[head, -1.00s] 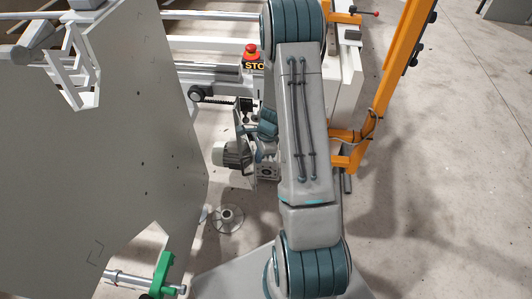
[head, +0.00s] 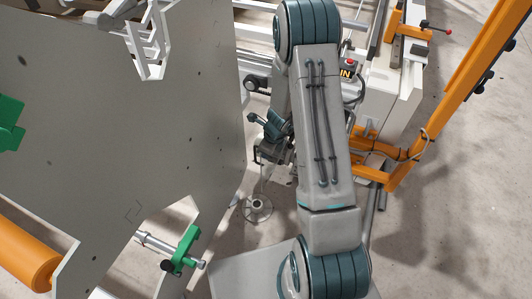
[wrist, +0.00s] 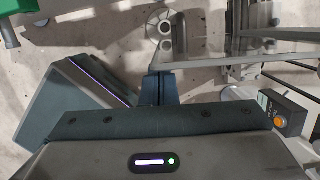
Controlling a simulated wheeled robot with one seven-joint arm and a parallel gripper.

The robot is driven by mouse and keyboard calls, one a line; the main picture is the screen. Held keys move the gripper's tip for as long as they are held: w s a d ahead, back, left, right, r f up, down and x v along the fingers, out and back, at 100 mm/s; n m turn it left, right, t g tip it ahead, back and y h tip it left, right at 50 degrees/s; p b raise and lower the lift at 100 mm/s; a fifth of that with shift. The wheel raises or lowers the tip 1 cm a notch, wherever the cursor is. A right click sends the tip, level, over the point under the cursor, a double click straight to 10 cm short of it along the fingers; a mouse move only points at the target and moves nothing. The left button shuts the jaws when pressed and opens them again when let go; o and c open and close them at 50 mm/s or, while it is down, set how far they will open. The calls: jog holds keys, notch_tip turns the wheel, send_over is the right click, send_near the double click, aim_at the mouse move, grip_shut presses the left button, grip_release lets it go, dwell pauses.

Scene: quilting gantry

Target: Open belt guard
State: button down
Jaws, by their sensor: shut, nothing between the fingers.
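My gripper (wrist: 160,88) is shut and empty, its dark blue fingers showing at the middle of the wrist view. In the head view my arm and the large grey plate hide most of this area, and the fingertips do not show clearly.
A large grey plate (head: 110,120) fills the left, with a green clamp (head: 186,249) below it. A round metal foot (head: 257,208) stands on the floor, also in the wrist view (wrist: 165,22). An orange frame (head: 450,90) stands right. A box with an orange button (wrist: 275,108) is close right.

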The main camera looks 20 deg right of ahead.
dwell(0.4)
jog(key=s+d+r+p, duration=0.2)
jog(key=s+d+r, duration=0.2)
jog(key=r, duration=0.5)
jog(key=shift+s+d+r, duration=0.15)
jog(key=shift+d+r, duration=0.2)
jog(key=shift+d, duration=0.05)
